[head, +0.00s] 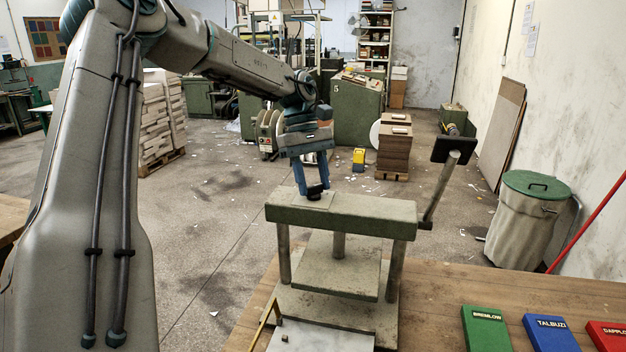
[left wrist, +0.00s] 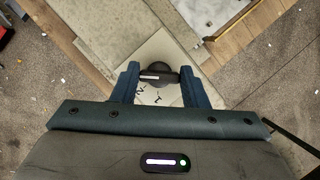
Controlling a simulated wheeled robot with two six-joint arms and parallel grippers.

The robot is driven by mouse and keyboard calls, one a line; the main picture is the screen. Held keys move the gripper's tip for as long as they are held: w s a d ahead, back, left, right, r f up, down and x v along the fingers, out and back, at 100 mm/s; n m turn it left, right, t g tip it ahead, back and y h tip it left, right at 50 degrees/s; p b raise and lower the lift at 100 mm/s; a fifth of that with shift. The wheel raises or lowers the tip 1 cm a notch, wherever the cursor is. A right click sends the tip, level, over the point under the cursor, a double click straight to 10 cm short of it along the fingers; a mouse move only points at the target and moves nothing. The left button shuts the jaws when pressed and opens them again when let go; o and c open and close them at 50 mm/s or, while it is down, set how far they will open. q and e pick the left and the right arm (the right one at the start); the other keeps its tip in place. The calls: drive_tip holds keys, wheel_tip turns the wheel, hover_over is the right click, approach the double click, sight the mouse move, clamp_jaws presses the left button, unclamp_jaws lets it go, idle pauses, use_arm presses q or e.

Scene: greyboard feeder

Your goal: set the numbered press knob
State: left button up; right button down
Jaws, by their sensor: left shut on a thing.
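The press (head: 350,217) stands on the table, with a green-grey top beam on posts above a lower plate. A black round knob (left wrist: 158,74) with a pale mark sits on a light dial plate with dark markings; most of the markings are hidden. In the head view the knob (head: 316,193) shows on top of the beam at its left end. My left gripper (head: 311,184) points down over it. In the left wrist view its two blue fingers (left wrist: 158,84) are on either side of the knob, shut on it. My right gripper is not in view.
A lever with a black pad (head: 453,151) rises at the press's right. Green (head: 486,329), blue (head: 551,333) and red (head: 606,335) labelled blocks lie at the table's front right. A pale sheet (head: 320,337) lies before the press. The table between press and blocks is clear.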

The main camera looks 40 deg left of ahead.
use_arm(q)
drive_tip(key=o, duration=1)
drive_tip(key=b+v, duration=0.1)
drive_tip(key=v, duration=0.9)
drive_tip(key=shift+w+a+r, duration=0.1)
drive_tip(key=shift+a+r, duration=0.1)
drive_tip(key=shift+r, duration=0.1)
